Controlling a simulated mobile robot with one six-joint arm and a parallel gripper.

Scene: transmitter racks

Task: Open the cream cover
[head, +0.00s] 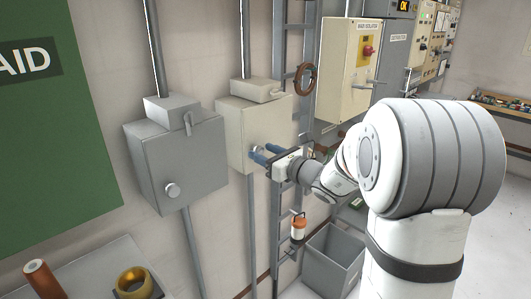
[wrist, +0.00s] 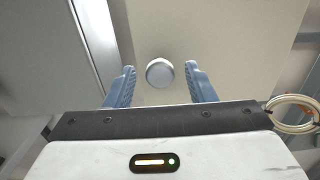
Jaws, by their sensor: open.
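The cream cover (head: 268,125) is the front of a cream wall box to the right of a grey box, and it looks shut. It also fills much of the wrist view (wrist: 220,35). A round metal knob (wrist: 160,73) sits on the cover; in the head view the knob (head: 255,152) is near the cover's lower left. My gripper (head: 260,154) is at the knob with its blue fingers pointing at the cover. In the wrist view the fingers (wrist: 160,84) are apart, one on each side of the knob, with gaps showing on both sides.
A grey box (head: 182,160) with its own knob hangs to the left. A cream main isolator box (head: 345,70) with a red switch is to the right. A ladder rack (head: 283,230) with an orange lantern (head: 298,228) stands behind my arm. A grey bin (head: 333,258) is below.

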